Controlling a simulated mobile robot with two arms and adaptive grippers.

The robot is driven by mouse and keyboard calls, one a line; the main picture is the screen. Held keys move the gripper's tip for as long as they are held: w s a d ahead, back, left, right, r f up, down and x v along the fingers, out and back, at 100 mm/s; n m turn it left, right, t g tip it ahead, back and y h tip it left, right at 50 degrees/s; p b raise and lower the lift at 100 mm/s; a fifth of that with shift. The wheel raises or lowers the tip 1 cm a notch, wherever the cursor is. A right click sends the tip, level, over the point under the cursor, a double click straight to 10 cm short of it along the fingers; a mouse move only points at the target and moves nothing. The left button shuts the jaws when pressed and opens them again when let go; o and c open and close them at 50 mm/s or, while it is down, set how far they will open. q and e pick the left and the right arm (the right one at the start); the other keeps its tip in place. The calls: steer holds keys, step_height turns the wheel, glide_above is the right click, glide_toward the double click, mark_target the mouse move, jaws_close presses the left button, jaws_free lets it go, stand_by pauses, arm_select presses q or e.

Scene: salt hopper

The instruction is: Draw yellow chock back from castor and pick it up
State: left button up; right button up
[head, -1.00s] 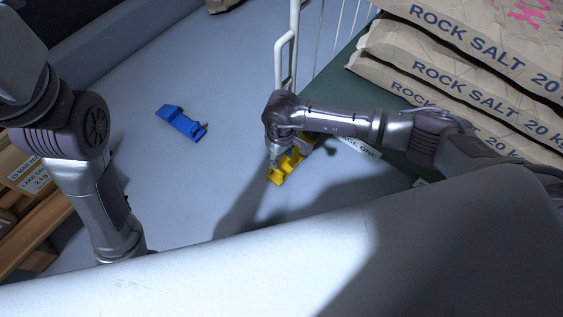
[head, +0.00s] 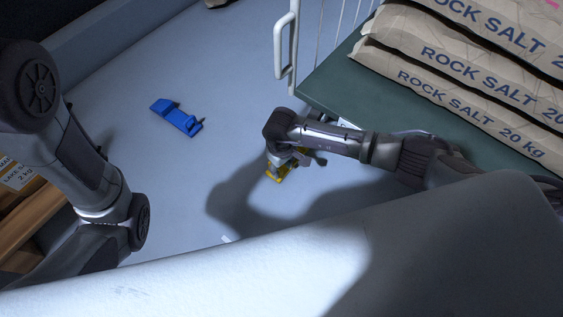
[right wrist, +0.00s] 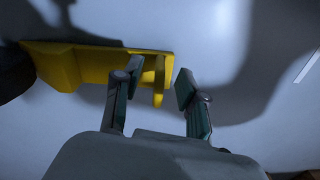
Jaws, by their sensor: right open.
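The yellow chock (head: 278,176) lies on the floor by the salt cart, mostly hidden under my right gripper (head: 286,165) in the head view. In the right wrist view the chock (right wrist: 100,65) lies across the upper left, with a short upright part at its right end. My right gripper (right wrist: 160,79) is open there, one finger on either side of that upright part, with a gap to the right finger. A dark rounded thing (right wrist: 14,73), perhaps the castor, is beside the chock's left end. My left arm shows, but its gripper is out of view.
A blue chock (head: 177,117) lies on open floor left of centre. The green cart deck (head: 338,88) with stacked rock salt bags (head: 465,75) and a white rail (head: 285,45) stands at the right. Wooden shelving (head: 28,222) is at the left edge.

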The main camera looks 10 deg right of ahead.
mark_target(282, 170)
steer(key=shift+f+b, duration=0.7)
steer(key=shift+f, duration=1)
jaws_close()
